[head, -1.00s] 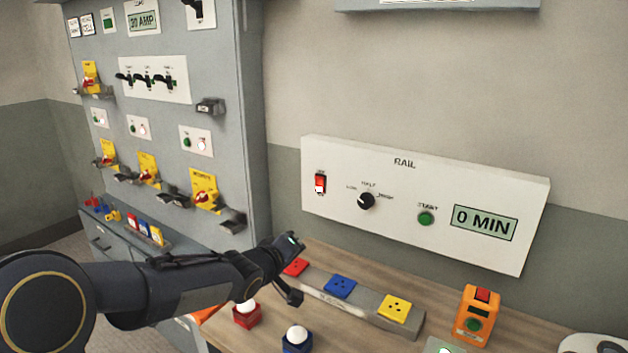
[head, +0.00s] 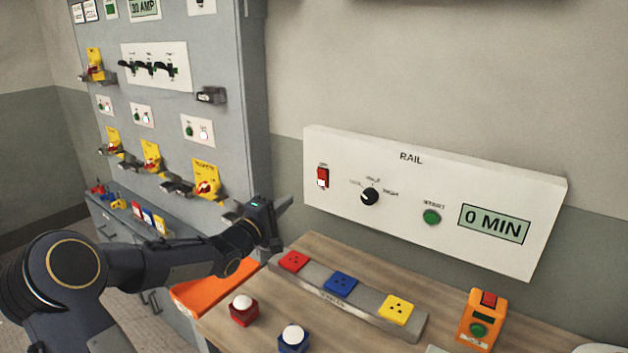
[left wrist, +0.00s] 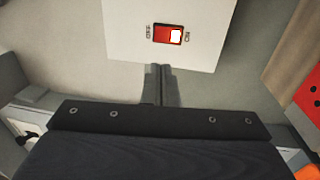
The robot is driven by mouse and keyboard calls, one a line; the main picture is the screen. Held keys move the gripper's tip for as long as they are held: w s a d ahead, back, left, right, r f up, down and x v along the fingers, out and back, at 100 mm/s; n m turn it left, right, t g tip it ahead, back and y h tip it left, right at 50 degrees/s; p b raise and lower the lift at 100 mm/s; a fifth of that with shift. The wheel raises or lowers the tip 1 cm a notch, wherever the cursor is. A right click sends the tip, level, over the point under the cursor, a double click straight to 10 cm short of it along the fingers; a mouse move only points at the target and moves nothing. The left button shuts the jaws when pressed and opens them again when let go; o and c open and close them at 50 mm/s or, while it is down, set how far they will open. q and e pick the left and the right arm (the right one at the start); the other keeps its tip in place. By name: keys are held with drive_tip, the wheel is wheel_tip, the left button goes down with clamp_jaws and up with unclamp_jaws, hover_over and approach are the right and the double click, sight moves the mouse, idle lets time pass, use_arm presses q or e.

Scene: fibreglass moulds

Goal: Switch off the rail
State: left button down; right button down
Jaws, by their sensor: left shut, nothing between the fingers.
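The rail panel (head: 430,215) is a white box on the wall, labelled RAIL, with a display (head: 494,223) reading 0 MIN. Its red rocker switch (head: 322,177) with a white lower part is at the panel's left end. The switch also shows in the left wrist view (left wrist: 168,34), red on its left and white on its right. My left gripper (head: 284,207) is in front of and below the panel's left end, apart from the switch. In the left wrist view its fingers (left wrist: 160,72) are together and empty, pointing towards the switch. My right gripper is not in view.
A black knob (head: 370,196) and a green button (head: 432,217) are on the panel. Below, a wooden bench holds a grey strip with red, blue and yellow sockets (head: 341,283) and an orange box (head: 480,318). A grey cabinet (head: 225,110) stands left.

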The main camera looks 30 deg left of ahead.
sight(321, 173)
use_arm(q)
drive_tip(key=w+p, duration=0.1)
drive_tip(key=w, duration=0.2)
drive_tip(key=w+r, duration=0.1)
drive_tip(key=w, duration=0.3)
drive_tip(key=w+d+p, duration=0.1)
drive_tip(key=w, duration=0.3)
drive_tip(key=shift+w+r+p, duration=0.15)
drive_tip(key=shift+r+p, duration=0.1)
drive_tip(key=shift+p, duration=0.05)
drive_tip(key=shift+w, duration=0.7)
drive_tip(key=shift+w+r+p, duration=0.15)
drive_tip(key=shift+r+p, duration=0.05)
drive_tip(key=shift+p, duration=0.15)
drive_tip(key=shift+d, duration=0.1)
